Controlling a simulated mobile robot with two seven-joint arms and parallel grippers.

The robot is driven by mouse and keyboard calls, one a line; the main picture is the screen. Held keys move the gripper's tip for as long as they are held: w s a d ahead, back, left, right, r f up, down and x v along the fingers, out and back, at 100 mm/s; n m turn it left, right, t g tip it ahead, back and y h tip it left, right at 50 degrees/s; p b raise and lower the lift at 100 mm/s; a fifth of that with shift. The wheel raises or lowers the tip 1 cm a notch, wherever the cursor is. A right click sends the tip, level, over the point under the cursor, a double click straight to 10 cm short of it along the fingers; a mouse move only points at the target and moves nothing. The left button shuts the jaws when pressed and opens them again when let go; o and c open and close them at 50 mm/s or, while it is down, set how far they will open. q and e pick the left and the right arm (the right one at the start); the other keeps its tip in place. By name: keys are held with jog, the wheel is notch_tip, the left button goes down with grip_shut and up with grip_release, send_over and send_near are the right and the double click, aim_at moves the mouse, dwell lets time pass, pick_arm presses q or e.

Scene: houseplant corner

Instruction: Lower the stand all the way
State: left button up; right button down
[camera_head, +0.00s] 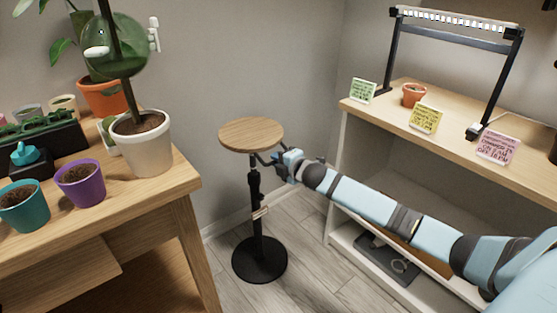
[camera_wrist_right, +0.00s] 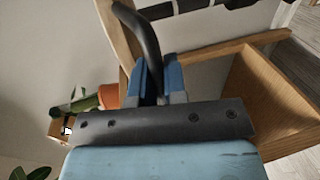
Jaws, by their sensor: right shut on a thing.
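The stand has a round wooden top (camera_head: 251,134), a black column (camera_head: 256,190) and a round black base (camera_head: 260,260) on the floor. It stands upright between the plant table and the shelf. A pale tag or collar shows partway down the column. My right gripper (camera_head: 278,160) is just below the right side of the top. In the wrist view, the blue fingers (camera_wrist_right: 159,82) are shut on a black curved handle (camera_wrist_right: 142,28). My left gripper is not in view.
A wooden table (camera_head: 185,183) with a potted plant (camera_head: 142,145) and smaller pots is at left. A shelf (camera_head: 385,105) with a lamp frame, a small pot and note cards is at right. Nothing rests on the stand's top. Some floor (camera_head: 315,270) is clear around the base.

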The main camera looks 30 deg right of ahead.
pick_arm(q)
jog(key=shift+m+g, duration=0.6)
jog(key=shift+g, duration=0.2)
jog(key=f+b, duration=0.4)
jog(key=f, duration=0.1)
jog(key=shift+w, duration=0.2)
pick_arm(e)
notch_tip(320, 180, down, 15)
jog(key=shift+r, duration=0.1)
jog(key=c, duration=1.2)
grip_release()
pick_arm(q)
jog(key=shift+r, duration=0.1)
pick_arm(e)
jog(key=shift+s, duration=0.1)
pick_arm(q)
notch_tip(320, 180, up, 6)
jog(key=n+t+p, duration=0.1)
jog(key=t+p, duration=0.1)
jog(key=p, duration=0.3)
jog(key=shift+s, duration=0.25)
pick_arm(e)
jog(key=v, duration=1.3)
jog(key=shift+s+r, duration=0.15)
jog(key=shift+s, duration=0.15)
